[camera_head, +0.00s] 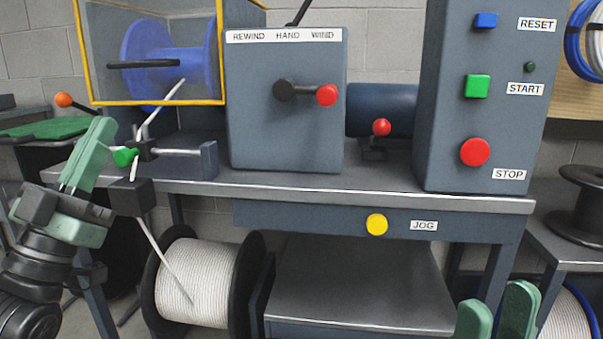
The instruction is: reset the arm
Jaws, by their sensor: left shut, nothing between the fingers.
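My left gripper (98,135) is at the left, its green fingers shut and empty, pointing up. Its tips are close left of a green knob (126,156) on a bracket at the bench's left end; I cannot tell whether they touch. A pale rod or cord (163,110) slants from beside this knob up toward a blue spool (180,58). A selector lever with a red knob (327,95) points right on the box marked REWIND, HAND, WIND. My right gripper (496,312) shows only its two fingertips at the bottom right, apart, with nothing visible between them.
A control column (447,130) carries blue RESET, green START and red STOP buttons. A yellow JOG button (377,224) is on the bench front. A yellow-framed guard (222,60) encloses the blue spool. A large white reel (205,285) stands below, beside a metal shelf (365,285).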

